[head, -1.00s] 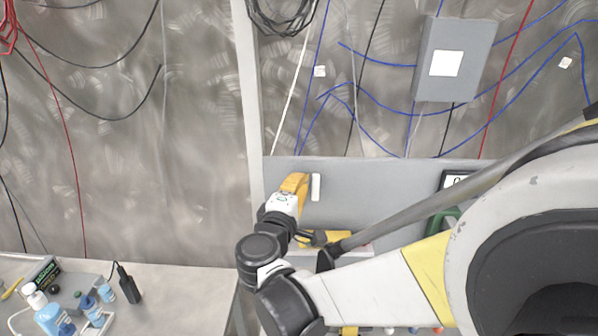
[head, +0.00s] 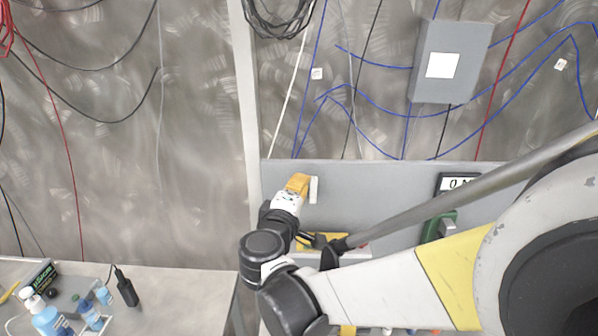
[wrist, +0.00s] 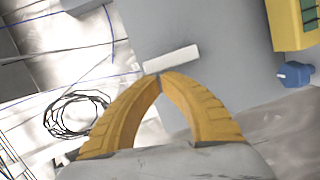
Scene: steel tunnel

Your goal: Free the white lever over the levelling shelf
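The white lever (head: 313,190) is a short pale bar standing upright on the grey panel in the head view. In the wrist view the lever (wrist: 171,58) lies just beyond my fingertips, slightly tilted. My gripper (head: 299,180) has yellow fingers and is just left of the lever. In the wrist view the fingertips of my gripper (wrist: 159,76) meet with nothing seen between them. They are very close to the lever's lower edge; I cannot tell whether they touch it. The shelf below the panel is largely hidden by my arm.
A display (head: 458,183) and a green item (head: 440,226) are on the panel's right. The wrist view shows a yellow block (wrist: 294,24) and a blue knob (wrist: 295,74). A bench (head: 185,290) at left holds bottles. Cables and a grey box (head: 452,62) are above.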

